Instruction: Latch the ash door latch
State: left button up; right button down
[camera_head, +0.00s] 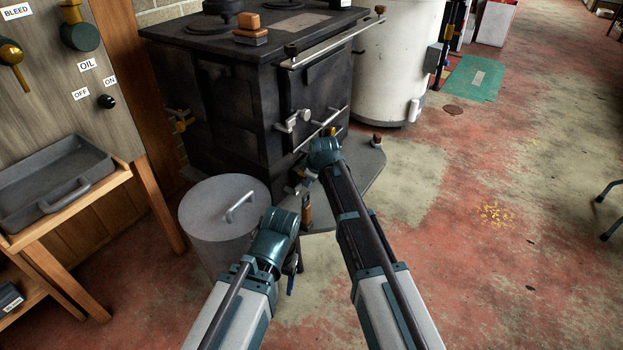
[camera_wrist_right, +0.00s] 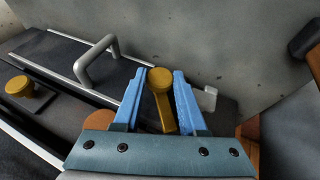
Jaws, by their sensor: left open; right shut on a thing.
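In the right wrist view, the ash door latch is a yellow knob on a short arm (camera_wrist_right: 160,84), with the blue fingers of my right gripper (camera_wrist_right: 160,100) on both sides of it. The dark ash door (camera_wrist_right: 135,72) carries a silver handle (camera_wrist_right: 97,60). In the head view, my right gripper (camera_head: 298,184) is low at the front of the black stove (camera_head: 235,110), largely hidden by its wrist. My left gripper (camera_head: 292,274) is open and empty, right of the grey lidded bin.
The grey lidded bin (camera_head: 210,218) stands close to my left arm. Another yellow knob (camera_wrist_right: 19,86) sits left of the handle in the wrist view. A wooden bench with a grey tray (camera_head: 60,185) is at left. Open floor (camera_head: 480,260) lies right.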

jog(key=c, duration=0.8)
grip_release()
jog(key=shift+o, duration=0.2)
jog(key=shift+r, duration=0.1)
jog(key=p+v, duration=1.2)
jog(key=v, duration=0.1)
jog(key=shift+s+r, duration=0.25)
